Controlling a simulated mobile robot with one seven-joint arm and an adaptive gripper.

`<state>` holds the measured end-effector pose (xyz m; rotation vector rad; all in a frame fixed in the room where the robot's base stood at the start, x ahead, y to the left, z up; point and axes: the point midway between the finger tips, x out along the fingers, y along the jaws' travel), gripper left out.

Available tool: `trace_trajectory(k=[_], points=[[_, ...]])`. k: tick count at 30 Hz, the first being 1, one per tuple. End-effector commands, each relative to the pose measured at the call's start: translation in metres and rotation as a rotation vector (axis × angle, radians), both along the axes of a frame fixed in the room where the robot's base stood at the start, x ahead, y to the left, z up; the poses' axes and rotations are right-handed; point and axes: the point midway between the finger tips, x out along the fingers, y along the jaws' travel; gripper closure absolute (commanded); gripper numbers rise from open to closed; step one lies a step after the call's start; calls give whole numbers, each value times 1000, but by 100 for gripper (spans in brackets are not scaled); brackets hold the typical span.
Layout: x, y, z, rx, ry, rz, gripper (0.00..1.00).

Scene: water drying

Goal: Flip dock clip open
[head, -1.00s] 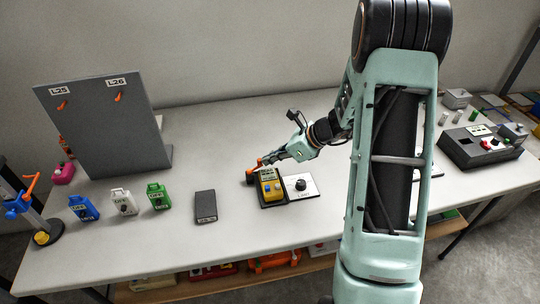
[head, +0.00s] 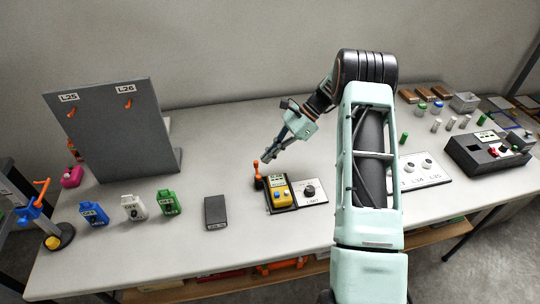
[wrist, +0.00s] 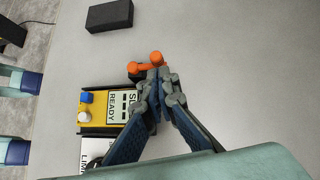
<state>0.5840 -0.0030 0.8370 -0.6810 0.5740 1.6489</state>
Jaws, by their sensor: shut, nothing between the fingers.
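The dock clip is an orange lever (head: 256,167) on a dark round base (head: 258,183), just left of the dock's far end. In the head view the lever stands up from the base. The dock (head: 270,203) holds a yellow device (head: 279,193) with a blue button and a label reading READY in the wrist view (wrist: 100,106). My gripper (head: 268,157) is shut and empty, above and slightly right of the lever. In the wrist view the orange lever (wrist: 155,58) shows just beyond my fingertips (wrist: 158,76); I cannot tell whether they touch.
A white knob panel (head: 310,191) adjoins the dock on the right. A dark block (head: 215,211) lies to the left, with green (head: 168,203), white (head: 133,208) and blue (head: 94,214) containers beyond it. A grey upright board (head: 115,130) stands at back left. Tabletop behind the dock is clear.

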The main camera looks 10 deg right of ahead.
Motion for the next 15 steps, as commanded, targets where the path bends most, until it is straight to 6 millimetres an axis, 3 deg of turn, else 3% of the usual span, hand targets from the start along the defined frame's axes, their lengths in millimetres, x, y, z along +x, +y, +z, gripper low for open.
trace_trajectory(k=[15], points=[[-11, 7, 2, 1, 0, -6, 100]])
